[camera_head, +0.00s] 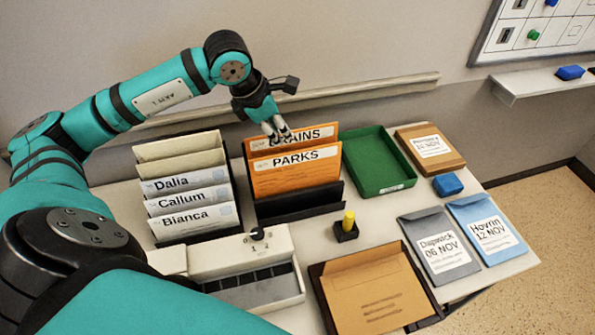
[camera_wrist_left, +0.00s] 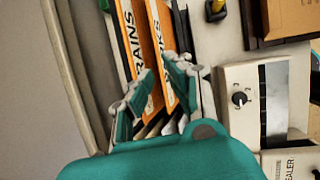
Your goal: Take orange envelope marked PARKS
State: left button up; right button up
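The orange envelope marked PARKS (camera_head: 297,179) stands upright in a black rack (camera_head: 298,205), in front of the orange envelope marked DRAINS (camera_head: 325,131). PARKS also shows in the left wrist view (camera_wrist_left: 159,30), beside DRAINS (camera_wrist_left: 128,40). My left gripper (camera_head: 280,132) is at the top edges of these envelopes, pointing down. In the left wrist view its two fingers (camera_wrist_left: 160,68) are apart, with the PARKS envelope's edge seen between them. I cannot tell whether they touch it. My right gripper is not in view.
Left is a rack of white envelopes marked Dalia, Callum and Bianca (camera_head: 190,216). Right are a green tray (camera_head: 378,188), a blue block (camera_head: 448,184) and filed envelopes (camera_head: 440,243). In front are a sealer machine (camera_head: 283,248), a yellow-handled stamp (camera_head: 347,225) and a brown tray (camera_head: 327,310). A rail runs behind.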

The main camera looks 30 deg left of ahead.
pick_arm(q)
send_over(294, 153)
jog(key=s, duration=0.2)
notch_tip(294, 153, down, 4)
jog(key=p+x, duration=0.2)
jog(key=x, duration=0.1)
jog(key=p+x, duration=0.1)
jog(key=x, duration=0.1)
jog(key=shift+a+f, duration=0.15)
jog(key=shift+a, duration=0.2)
grip_shut()
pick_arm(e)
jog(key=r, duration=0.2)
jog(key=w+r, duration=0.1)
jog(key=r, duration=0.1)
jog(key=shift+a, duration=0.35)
